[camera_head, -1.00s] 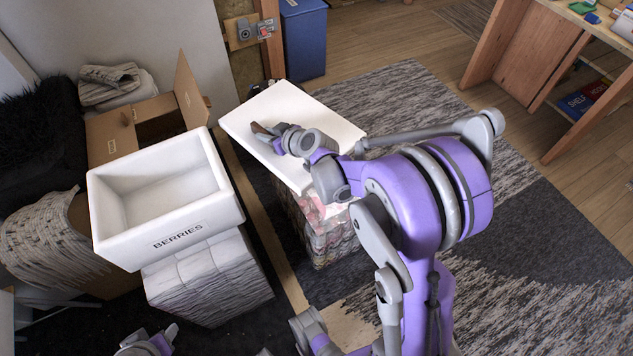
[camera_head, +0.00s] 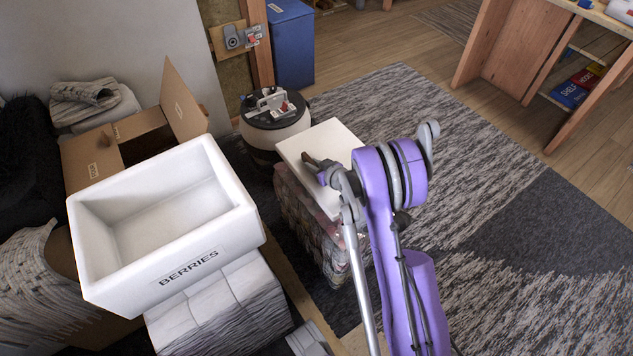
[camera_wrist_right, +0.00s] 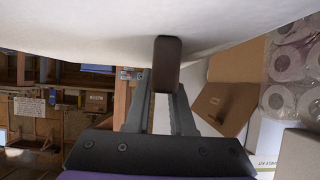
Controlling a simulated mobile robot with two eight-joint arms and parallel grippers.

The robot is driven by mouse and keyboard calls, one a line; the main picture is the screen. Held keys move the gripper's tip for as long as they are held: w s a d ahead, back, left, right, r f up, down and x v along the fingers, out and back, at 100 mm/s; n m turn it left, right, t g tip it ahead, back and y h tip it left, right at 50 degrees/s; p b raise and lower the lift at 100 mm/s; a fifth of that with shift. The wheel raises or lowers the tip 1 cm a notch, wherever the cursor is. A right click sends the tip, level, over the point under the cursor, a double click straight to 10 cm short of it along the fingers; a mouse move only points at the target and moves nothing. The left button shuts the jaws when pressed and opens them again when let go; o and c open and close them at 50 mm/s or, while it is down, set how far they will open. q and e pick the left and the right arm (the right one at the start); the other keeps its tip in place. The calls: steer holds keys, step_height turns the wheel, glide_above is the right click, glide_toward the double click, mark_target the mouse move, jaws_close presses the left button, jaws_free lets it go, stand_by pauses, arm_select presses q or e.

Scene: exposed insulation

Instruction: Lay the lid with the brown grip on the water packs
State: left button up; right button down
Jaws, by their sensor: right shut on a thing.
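The white lid (camera_head: 338,138) is a flat slab over the water packs (camera_head: 318,232), a plastic-wrapped stack on the rug. I cannot tell whether the lid touches the packs or hangs just above them. My right gripper (camera_head: 322,168) is at the lid's brown grip (camera_head: 311,161). In the right wrist view the brown grip (camera_wrist_right: 167,64) is between the fingers of the right gripper (camera_wrist_right: 165,88), shut on it, with the lid (camera_wrist_right: 90,25) filling the top. The arm hides part of the lid and packs. My left gripper is not in view.
An open white box marked BERRIES (camera_head: 190,270) stands left on wrapped white packs (camera_head: 225,305). An open cardboard box (camera_head: 118,145) is behind it. A round drum-shaped appliance (camera_head: 275,130) stands close behind the lid. Striped rug (camera_head: 450,150) lies free to the right.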

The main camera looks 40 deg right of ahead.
steer(key=shift+f+b, duration=0.75)
steer(key=shift+f, duration=2.3)
steer(key=shift+f, duration=0.1)
steer(key=shift+f, duration=0.15)
steer(key=c, duration=0.8)
jaws_free()
steer(key=shift+o, duration=0.2)
